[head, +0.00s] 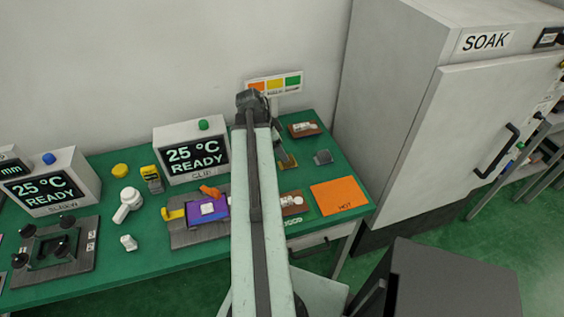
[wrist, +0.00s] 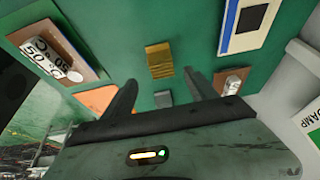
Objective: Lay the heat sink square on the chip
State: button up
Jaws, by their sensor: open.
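A gold ribbed block, which looks like a heat sink (wrist: 160,60), lies flat on the green bench in the wrist view, just beyond my fingertips. It shows partly beside my arm in the head view (head: 289,163). My gripper (wrist: 160,80) is open and empty above the bench. A small grey block (wrist: 163,98), also in the head view (head: 323,157), shows between my fingers; I cannot tell whether it is a heat sink too. The likely chip (head: 207,208) is a pale square on a purple board in a grey fixture with orange and yellow levers, left of my arm.
An orange HOT mat (head: 340,195) lies at the bench's right end. Brown trays with white pieces lie near (head: 291,202) and far (head: 304,128). A READY display box (head: 192,152) stands behind the fixture. The SOAK cabinet (head: 440,120) stands right of the bench.

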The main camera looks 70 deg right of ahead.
jog(key=shift+d+f+b, duration=0.25)
jog(key=shift+f+b, duration=0.6)
jog(key=shift+f, duration=0.4)
jog(key=shift+s+r, duration=0.1)
jog(key=b+x, duration=0.4)
jog(key=x, duration=0.1)
jog(key=shift+s+d+b, duration=0.1)
jog(key=shift+b, duration=0.25)
grip_shut()
notch_tip(320, 180, up, 10)
jog(key=p, duration=1)
jog(key=shift+s, duration=0.15)
